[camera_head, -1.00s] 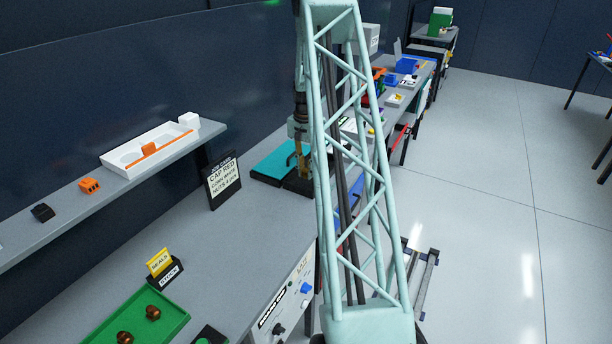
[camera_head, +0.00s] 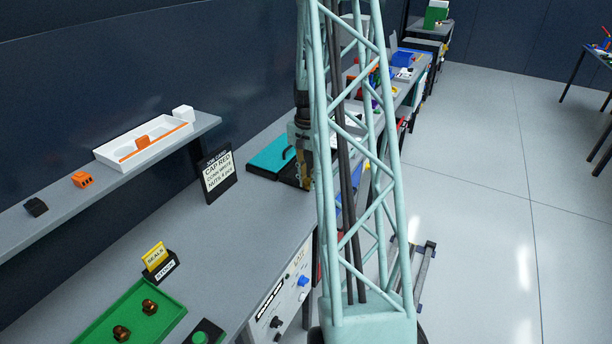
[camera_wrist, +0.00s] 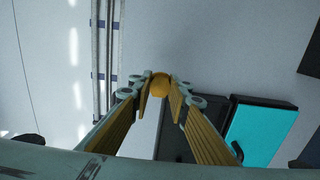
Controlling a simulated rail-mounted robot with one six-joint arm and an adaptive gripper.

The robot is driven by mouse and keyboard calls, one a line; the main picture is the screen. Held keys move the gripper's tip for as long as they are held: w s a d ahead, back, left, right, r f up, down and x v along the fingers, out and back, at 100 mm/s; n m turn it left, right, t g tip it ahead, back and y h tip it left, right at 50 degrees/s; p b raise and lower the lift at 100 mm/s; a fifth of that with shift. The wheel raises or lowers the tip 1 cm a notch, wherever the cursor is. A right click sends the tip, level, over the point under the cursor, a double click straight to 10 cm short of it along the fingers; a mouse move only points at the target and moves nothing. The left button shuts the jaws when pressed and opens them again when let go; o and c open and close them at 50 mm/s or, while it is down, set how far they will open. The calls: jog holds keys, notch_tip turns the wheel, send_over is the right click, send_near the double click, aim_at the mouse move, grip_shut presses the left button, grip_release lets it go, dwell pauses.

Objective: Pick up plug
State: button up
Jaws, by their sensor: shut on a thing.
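In the wrist view, a small rounded orange-yellow thing, which looks like the plug (camera_wrist: 160,85), sits between the fingertips of my gripper (camera_wrist: 159,92). The two yellow fingers are closed in on it. Most of its body is hidden by the fingers. In the head view, my gripper (camera_head: 306,170) hangs down beside the teal-topped case at the bench edge, partly behind my lattice column. The plug cannot be made out in that view.
The teal-topped case (camera_head: 270,157) lies on the bench and also shows in the wrist view (camera_wrist: 262,135). A CAP RED sign (camera_head: 217,176), a green tray (camera_head: 130,318) and a seals stand (camera_head: 158,262) are nearer. A shelf holds a white tray (camera_head: 120,152). Open floor lies right.

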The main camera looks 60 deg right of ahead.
jog(key=shift+s+a+r, duration=0.15)
jog(key=shift+s+a, duration=0.8)
jog(key=shift+a, duration=0.05)
